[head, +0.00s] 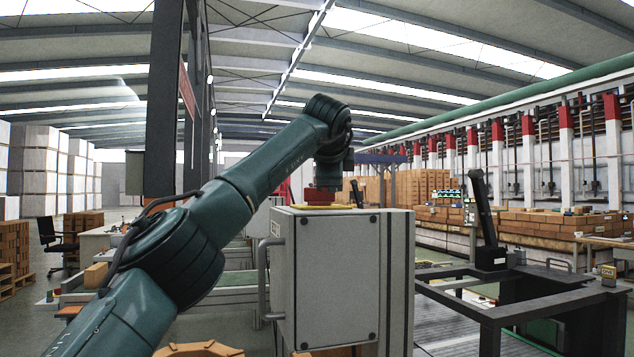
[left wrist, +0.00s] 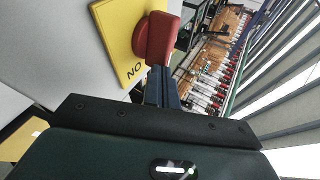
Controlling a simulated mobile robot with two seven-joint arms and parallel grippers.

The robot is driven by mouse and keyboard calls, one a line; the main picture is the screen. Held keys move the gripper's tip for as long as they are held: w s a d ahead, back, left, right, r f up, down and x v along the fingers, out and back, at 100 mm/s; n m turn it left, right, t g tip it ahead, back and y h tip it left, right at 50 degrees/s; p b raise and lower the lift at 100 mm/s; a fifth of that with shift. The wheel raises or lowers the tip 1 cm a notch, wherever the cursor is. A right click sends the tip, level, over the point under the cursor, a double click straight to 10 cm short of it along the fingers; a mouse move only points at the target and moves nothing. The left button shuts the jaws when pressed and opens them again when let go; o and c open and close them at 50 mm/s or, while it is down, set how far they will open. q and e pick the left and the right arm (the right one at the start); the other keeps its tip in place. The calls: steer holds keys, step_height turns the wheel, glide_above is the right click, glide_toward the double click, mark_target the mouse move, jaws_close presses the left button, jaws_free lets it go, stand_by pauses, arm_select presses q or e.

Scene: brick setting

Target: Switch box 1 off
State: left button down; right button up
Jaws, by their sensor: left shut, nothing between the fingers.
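A grey box (head: 325,275) with a side handle stands in the middle of the head view. On its top lies a yellow plate (head: 325,207) with a red switch handle (head: 318,195). In the left wrist view the red handle (left wrist: 160,38) stands up from the yellow plate (left wrist: 122,35), whose lettering "ON" appears upside down. My right gripper is not in view.
A dark metal frame table (head: 540,290) with an upright black post (head: 483,210) stands to the right. Brick stacks (head: 540,225) lie behind it. An office chair (head: 55,240) and pallets of bricks are at the far left.

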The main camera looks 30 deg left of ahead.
arm_select(q)
steer(key=shift+w+d, duration=0.2)
steer(key=shift+w, duration=0.2)
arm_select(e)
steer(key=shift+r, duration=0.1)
arm_select(q)
steer(key=shift+w+p, duration=0.4)
steer(key=shift+w, duration=0.55)
steer(key=shift+w+a, duration=0.15)
steer(key=shift+w, duration=0.4)
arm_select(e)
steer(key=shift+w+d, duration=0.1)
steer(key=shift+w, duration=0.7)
arm_select(q)
steer(key=shift+w, duration=0.1)
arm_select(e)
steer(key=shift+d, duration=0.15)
